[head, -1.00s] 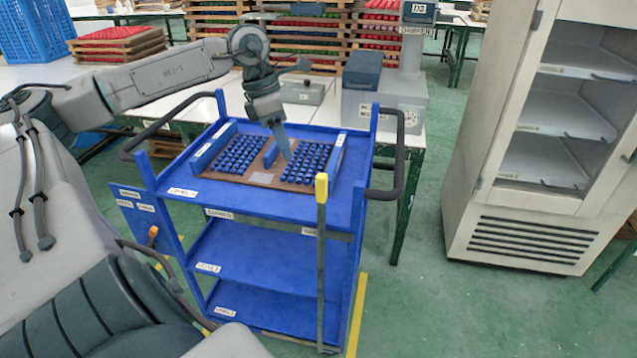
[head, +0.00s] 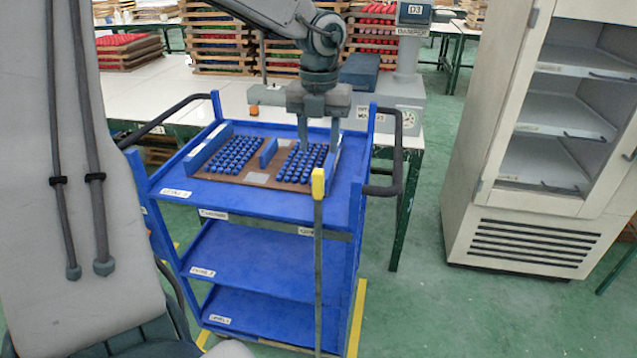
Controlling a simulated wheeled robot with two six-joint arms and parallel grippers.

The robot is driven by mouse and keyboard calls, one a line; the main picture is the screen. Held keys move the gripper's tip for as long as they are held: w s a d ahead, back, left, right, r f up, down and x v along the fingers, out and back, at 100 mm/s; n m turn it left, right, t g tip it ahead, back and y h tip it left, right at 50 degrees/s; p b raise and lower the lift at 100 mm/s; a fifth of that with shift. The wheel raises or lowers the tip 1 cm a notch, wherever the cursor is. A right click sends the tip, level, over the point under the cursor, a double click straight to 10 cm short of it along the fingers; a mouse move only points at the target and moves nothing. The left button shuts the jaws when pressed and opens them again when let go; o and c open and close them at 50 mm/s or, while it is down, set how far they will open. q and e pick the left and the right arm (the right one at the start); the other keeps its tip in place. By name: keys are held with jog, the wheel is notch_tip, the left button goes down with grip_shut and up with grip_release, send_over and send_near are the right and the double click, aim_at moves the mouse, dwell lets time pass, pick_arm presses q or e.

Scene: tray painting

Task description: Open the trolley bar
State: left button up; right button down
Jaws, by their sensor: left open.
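The blue trolley (head: 182,186) stands in the middle of the head view, with a top shelf and two lower shelves. Its bar (head: 318,265) is a thin grey upright rod with a yellow top (head: 318,182). The bar stands vertical across the right part of the trolley's front. My left gripper (head: 318,150) points down above the right half of the top shelf, behind the bar's yellow top in the picture. Its two fingers are spread apart with nothing between them. My right gripper is not in view.
A brown board (head: 256,179) with rows of blue pieces lies on the top shelf below my gripper. Black handles (head: 398,165) stick out at the trolley's sides. A white cabinet (head: 530,225) stands at right. Green floor (head: 420,310) is free between trolley and cabinet.

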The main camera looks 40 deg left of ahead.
aim_at(318, 171)
pick_arm(q)
notch_tip(318, 171, down, 9)
jog(key=shift+a+r+p, duration=0.1)
jog(key=shift+r+p, duration=0.05)
jog(key=shift+p, duration=0.35)
jog(key=shift+f, duration=0.75)
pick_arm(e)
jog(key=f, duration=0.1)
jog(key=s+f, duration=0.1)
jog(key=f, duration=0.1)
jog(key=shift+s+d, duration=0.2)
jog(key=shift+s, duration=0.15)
pick_arm(q)
jog(key=shift+c, duration=0.4)
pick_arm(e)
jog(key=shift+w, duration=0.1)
pick_arm(q)
grip_shut()
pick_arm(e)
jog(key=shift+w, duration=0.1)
